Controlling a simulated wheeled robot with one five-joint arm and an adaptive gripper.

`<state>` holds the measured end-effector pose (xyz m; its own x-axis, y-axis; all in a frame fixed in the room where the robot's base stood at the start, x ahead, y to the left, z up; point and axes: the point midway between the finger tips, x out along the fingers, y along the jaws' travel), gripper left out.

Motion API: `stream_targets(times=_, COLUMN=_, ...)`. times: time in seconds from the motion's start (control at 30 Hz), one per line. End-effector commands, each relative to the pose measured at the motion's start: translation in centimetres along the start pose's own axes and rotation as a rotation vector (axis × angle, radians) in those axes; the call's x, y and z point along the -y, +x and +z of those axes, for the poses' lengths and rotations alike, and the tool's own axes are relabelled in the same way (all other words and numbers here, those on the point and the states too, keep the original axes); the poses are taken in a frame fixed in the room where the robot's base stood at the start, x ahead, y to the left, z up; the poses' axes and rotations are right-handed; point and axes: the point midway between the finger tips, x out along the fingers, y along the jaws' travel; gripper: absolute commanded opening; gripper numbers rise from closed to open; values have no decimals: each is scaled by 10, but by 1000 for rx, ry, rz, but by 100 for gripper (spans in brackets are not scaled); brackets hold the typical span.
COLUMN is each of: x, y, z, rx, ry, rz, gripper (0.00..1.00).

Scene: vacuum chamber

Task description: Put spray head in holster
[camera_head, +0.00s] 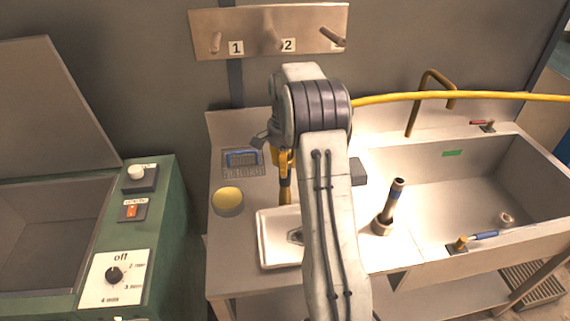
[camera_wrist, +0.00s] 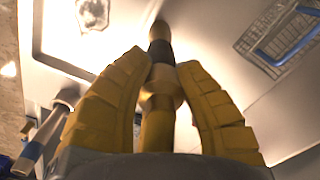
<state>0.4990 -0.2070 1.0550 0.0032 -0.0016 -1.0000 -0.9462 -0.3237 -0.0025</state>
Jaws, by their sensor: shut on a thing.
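My gripper (camera_head: 283,160) is over the counter left of the sink, its yellow fingers partly hidden by my arm. In the wrist view my gripper (camera_wrist: 165,85) is shut on the spray head (camera_wrist: 161,52), a slim rod with dark and brass bands and a pale collar between the fingers. The spray head (camera_head: 285,190) points down above the counter in the head view. A dark upright tube (camera_head: 394,198) with a ring at its foot stands at the sink's near left edge. I cannot tell whether this is the holster; no other part is clearly one.
A white tray (camera_head: 264,250) and a yellow-topped round pot (camera_head: 228,200) are close to my gripper. A pegboard (camera_head: 268,22) hangs above. A green machine (camera_head: 150,250) stands left.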

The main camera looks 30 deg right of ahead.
Motion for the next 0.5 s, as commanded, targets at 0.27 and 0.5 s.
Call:
stream_targets(times=0.27, x=0, y=3, z=0, rx=-1, ry=0, rz=-1, gripper=0)
stream_targets(times=0.5, x=0, y=2, z=0, rx=0, ry=0, rz=0, gripper=49)
